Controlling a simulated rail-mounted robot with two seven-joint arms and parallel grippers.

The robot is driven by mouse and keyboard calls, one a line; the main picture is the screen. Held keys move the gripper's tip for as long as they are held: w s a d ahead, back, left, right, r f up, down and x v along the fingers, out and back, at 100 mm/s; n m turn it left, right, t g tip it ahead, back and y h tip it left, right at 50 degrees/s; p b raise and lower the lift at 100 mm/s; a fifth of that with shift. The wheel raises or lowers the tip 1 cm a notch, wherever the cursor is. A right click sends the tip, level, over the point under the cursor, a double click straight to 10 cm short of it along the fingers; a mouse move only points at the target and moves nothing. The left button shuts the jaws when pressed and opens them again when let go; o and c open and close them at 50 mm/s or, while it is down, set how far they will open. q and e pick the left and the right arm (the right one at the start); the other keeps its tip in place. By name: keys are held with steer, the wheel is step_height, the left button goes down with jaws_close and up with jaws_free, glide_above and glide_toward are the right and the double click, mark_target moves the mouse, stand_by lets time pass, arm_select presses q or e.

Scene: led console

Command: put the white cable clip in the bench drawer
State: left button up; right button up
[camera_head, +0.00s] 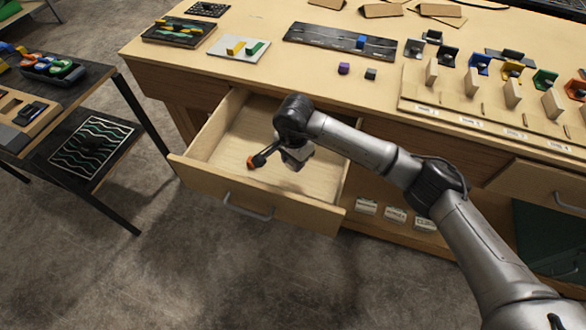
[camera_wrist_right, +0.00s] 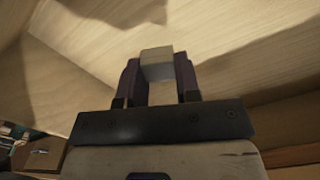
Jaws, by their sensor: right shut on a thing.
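The bench drawer (camera_head: 210,184) is pulled open below the bench top, and its pale wooden floor shows. My right gripper (camera_head: 292,164) reaches down over the inside of the drawer, mostly hidden behind its own wrist in the head view. In the right wrist view the gripper (camera_wrist_right: 159,78) is shut on a small white block-like piece, the white cable clip (camera_wrist_right: 157,62), with pale wood beyond it. I cannot tell how far the clip is above the drawer floor. My left gripper is not in view.
The bench top (camera_head: 300,75) carries a dark rail with a blue piece (camera_head: 361,42), a purple cube (camera_head: 344,68), a dark cube (camera_head: 370,74) and a rack of coloured clips (camera_head: 480,65). A dark side table (camera_head: 90,85) stands at left. The drawer walls surround my gripper.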

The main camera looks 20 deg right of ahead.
mark_target(293, 174)
steer(key=shift+a+f+b, duration=0.1)
steer(key=shift+f+b, duration=0.5)
steer(key=shift+f, duration=1.5)
steer(key=shift+f, duration=0.2)
steer(key=o, duration=0.9)
steer(key=shift+r, duration=0.1)
steer(key=shift+o, duration=0.2)
